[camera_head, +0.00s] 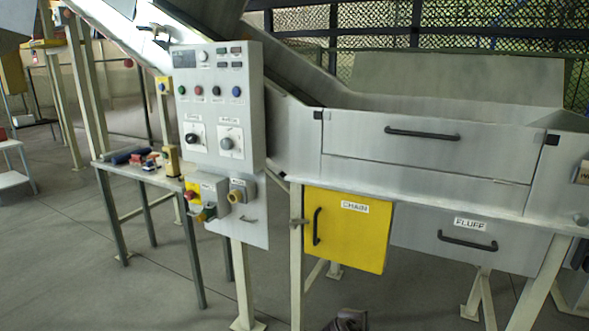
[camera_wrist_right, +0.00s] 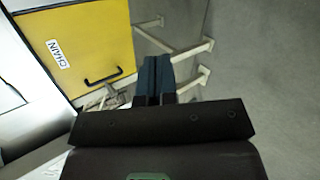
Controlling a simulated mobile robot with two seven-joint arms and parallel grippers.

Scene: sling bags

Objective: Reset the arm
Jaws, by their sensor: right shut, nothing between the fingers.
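My right gripper (camera_wrist_right: 157,72) shows in the right wrist view with its two dark blue fingers pressed together and nothing between them. It points at the floor and machine legs beside the yellow CHAIN door (camera_wrist_right: 85,45). In the head view a dark shape (camera_head: 347,321) at the bottom edge looks like part of my right gripper, mostly cut off by the frame. It is in front of and below the yellow CHAIN door (camera_head: 346,231), apart from it. My left gripper is not in view.
A grey control panel (camera_head: 217,128) with buttons and knobs stands left of the metal machine (camera_head: 425,150). A grey FLUFF drawer (camera_head: 468,238) is right of the yellow door. A small table (camera_head: 145,177) holds tools at left. Floor (camera_head: 90,270) is clear at lower left.

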